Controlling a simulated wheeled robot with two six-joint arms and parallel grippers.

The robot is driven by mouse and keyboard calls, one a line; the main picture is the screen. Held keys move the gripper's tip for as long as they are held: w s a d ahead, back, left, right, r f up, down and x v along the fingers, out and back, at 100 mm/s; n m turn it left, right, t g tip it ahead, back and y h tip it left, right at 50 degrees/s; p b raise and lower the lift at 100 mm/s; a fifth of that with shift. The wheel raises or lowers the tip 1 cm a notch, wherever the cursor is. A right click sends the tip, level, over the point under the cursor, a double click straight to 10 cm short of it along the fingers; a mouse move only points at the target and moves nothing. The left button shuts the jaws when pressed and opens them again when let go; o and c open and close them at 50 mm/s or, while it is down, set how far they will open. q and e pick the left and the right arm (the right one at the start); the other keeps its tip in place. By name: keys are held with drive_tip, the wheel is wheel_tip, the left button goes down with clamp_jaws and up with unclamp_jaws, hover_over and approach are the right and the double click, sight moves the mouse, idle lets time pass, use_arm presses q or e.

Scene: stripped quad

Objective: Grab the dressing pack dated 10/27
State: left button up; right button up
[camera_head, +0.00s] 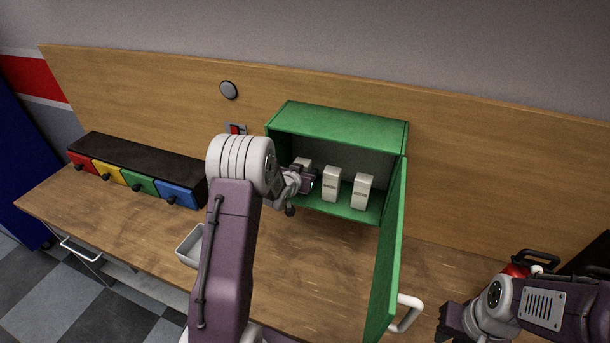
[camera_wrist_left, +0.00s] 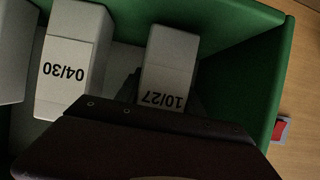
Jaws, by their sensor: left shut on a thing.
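The dressing pack dated 10/27 (camera_wrist_left: 170,68) is a white box in the left wrist view, its label upside down. It is the leftmost pack (camera_head: 304,162) in the green cabinet in the head view, partly hidden by my gripper. My left gripper (camera_head: 305,183) reaches into the cabinet and is shut on this pack; the fingertips are mostly hidden. A pack dated 04/30 (camera_wrist_left: 72,62) stands beside it, apart, and is the middle pack (camera_head: 331,184) in the head view. A third pack (camera_head: 362,191) stands at the right.
The green cabinet (camera_head: 340,124) has its door (camera_head: 388,262) swung open toward me on the right. A row of coloured drawers (camera_head: 139,186) sits at the left. A grey tray (camera_head: 188,247) lies behind my left arm. Bare tabletop (camera_head: 310,265) lies before the cabinet.

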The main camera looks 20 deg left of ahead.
use_arm(q)
wheel_tip(320, 180, up, 6)
drive_tip(key=s+d+b, duration=0.1)
drive_tip(key=s+b, duration=0.8)
drive_tip(key=s, duration=1)
drive_tip(key=shift+s, duration=0.4)
drive_tip(key=shift+r, duration=0.15)
